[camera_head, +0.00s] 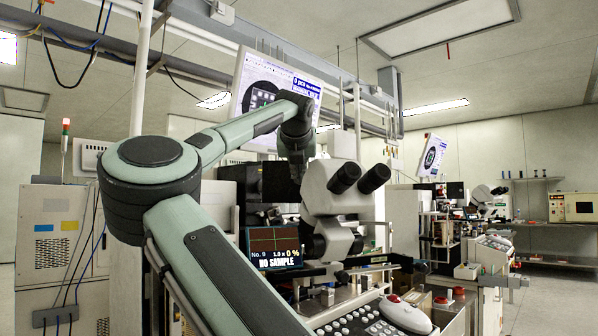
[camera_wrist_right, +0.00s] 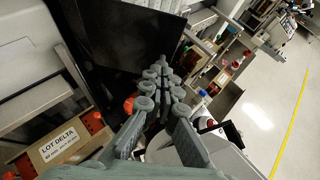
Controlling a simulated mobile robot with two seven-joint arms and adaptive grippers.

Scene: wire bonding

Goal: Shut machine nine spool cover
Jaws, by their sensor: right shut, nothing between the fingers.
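Machine nine shows in the head view by its small screen (camera_head: 273,247), which reads "No. 9" and "NO SAMPLE". A black box-like part (camera_head: 262,181) stands behind the microscope; I cannot tell whether it is the spool cover. In the right wrist view a large dark panel (camera_wrist_right: 130,35) lies just past the fingers; I cannot tell whether it is the cover. My right gripper (camera_wrist_right: 168,68) is shut and empty, close to this panel; I cannot tell whether they touch. In the head view its dark wrist end hangs left of the microscope. My left gripper is not in view.
The white microscope (camera_head: 340,190) stands just right of my wrist. A control panel (camera_head: 365,318) with buttons and a white mouse-like device (camera_head: 405,313) is in front. A "LOT DELTA" box (camera_wrist_right: 62,143) lies left in the wrist view. Open floor (camera_wrist_right: 262,110) shows at right.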

